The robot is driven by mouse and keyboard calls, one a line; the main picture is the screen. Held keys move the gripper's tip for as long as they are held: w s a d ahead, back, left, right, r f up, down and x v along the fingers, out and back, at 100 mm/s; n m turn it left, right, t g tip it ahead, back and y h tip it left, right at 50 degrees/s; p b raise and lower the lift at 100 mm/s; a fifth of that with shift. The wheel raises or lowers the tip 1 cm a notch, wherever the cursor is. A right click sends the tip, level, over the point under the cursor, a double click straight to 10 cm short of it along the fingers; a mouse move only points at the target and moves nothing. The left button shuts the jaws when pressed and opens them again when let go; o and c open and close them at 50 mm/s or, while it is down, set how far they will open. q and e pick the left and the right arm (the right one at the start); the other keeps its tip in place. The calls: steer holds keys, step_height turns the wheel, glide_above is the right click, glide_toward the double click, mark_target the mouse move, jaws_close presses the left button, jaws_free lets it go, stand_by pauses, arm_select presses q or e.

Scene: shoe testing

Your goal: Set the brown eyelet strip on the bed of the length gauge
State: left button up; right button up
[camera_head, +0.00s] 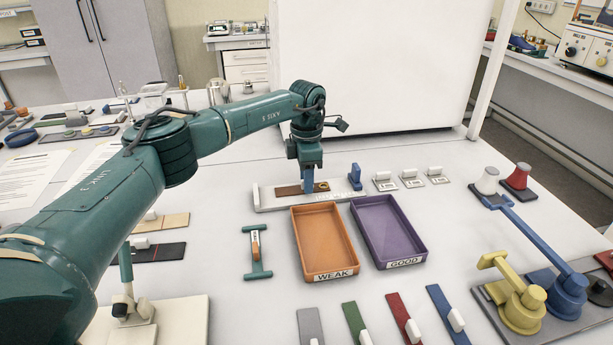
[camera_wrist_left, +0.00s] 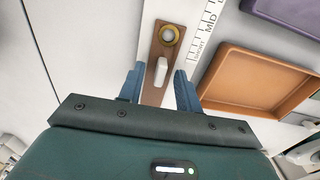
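The brown eyelet strip (camera_head: 287,190) lies along the pale bed of the length gauge (camera_head: 267,201). In the left wrist view the strip (camera_wrist_left: 155,48) shows a brass-coloured eyelet ring and a raised white grip block. The gauge (camera_wrist_left: 210,18) there has a printed scale beside the strip. My left gripper (camera_head: 309,186) is directly over the gauge, pointing down. In the wrist view its two blue fingers (camera_wrist_left: 159,72) stand apart on either side of the white block, with gaps showing. My right gripper is in neither view.
An orange WEAK tray (camera_head: 324,273) and a purple GOOD tray (camera_head: 408,262) stand just in front of the gauge. A blue upright block (camera_head: 355,176) is at its right end. Small white-handled plates (camera_head: 411,180) lie further right. A teal tool (camera_head: 257,268) lies left of the trays.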

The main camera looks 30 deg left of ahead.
arm_select(q)
steer(key=shift+r, duration=0.1)
step_height(320, 180, up, 13)
steer(key=shift+b, duration=0.45)
stand_by(0.4)
